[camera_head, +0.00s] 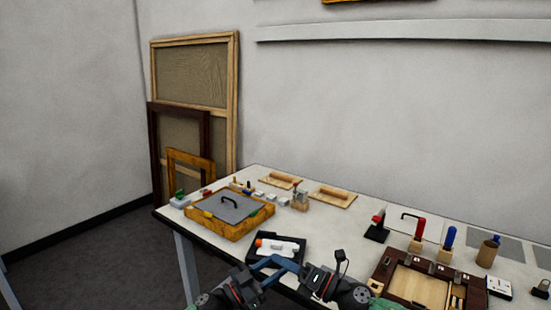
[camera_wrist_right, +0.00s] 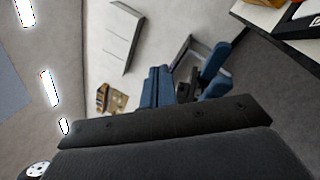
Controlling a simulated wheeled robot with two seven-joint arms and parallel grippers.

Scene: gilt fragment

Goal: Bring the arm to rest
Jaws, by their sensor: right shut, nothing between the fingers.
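My right gripper (camera_head: 276,262) is at the bottom middle of the head view, in front of the table's near edge. Its blue fingers are shut with nothing between them; they also show in the right wrist view (camera_wrist_right: 159,84). Another dark wrist, which I take for my left gripper (camera_head: 251,282), is close beside it at the lower left. Its fingers overlap the right ones in the picture, so its opening is unclear. A black tray (camera_head: 252,258) with a white and orange tool lies on the table just beyond the grippers.
The pale table (camera_head: 346,235) holds a wooden box (camera_head: 264,223) with a grey lid, small blocks, and red- and blue-handled tools. A brown wooden case (camera_head: 395,257) is at the near right. The floor at left is clear.

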